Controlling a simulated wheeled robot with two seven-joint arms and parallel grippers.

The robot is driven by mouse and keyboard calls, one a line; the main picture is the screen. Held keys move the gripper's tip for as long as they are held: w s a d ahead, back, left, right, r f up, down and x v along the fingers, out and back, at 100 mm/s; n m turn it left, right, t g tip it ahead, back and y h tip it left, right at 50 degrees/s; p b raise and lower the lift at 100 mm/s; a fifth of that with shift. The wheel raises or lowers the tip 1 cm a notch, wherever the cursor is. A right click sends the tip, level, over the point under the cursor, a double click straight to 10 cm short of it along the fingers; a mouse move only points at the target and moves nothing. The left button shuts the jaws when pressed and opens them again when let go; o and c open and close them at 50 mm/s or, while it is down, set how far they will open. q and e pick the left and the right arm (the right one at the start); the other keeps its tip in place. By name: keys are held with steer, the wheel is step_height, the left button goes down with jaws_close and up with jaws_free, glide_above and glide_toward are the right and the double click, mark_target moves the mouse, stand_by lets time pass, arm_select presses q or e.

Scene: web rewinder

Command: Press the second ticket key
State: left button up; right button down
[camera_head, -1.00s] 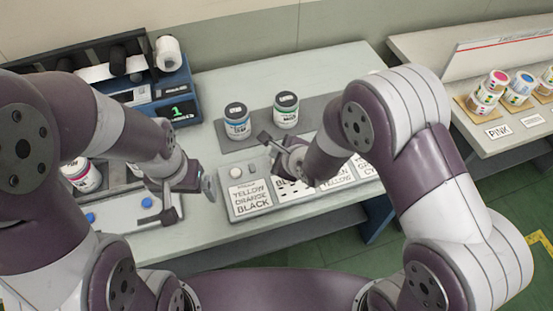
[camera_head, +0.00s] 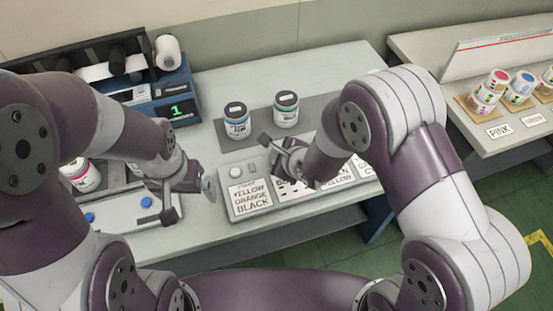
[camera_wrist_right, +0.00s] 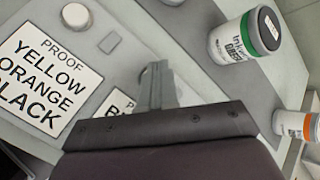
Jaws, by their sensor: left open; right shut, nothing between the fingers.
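A row of ticket panels lies along the bench front. The first ticket (camera_head: 250,198), reading yellow, orange, black, has a round white key (camera_head: 236,171) above it; both also show in the right wrist view. The second ticket (camera_wrist_right: 114,108) is mostly hidden behind my right gripper (camera_head: 279,169). In the right wrist view the shut, empty fingers (camera_wrist_right: 157,88) reach the panel just above this ticket. A pale round shape shows at their tips; I cannot tell whether they touch the key. My left gripper (camera_head: 188,186) is open and empty, left of the first ticket.
A blue machine with a green "1" display (camera_head: 176,111) is at the left. A side table (camera_head: 420,47) with stacked cans is at the right.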

steer(key=shift+f, duration=0.35)
stand_by(0.6)
stand_by(0.3)
steer(key=shift+r+p, duration=0.65)
steer(key=shift+r, duration=0.15)
step_height(320, 180, up, 5)
steer(key=p, duration=0.5)
steer(key=shift+r, duration=0.1)
stand_by(0.4)
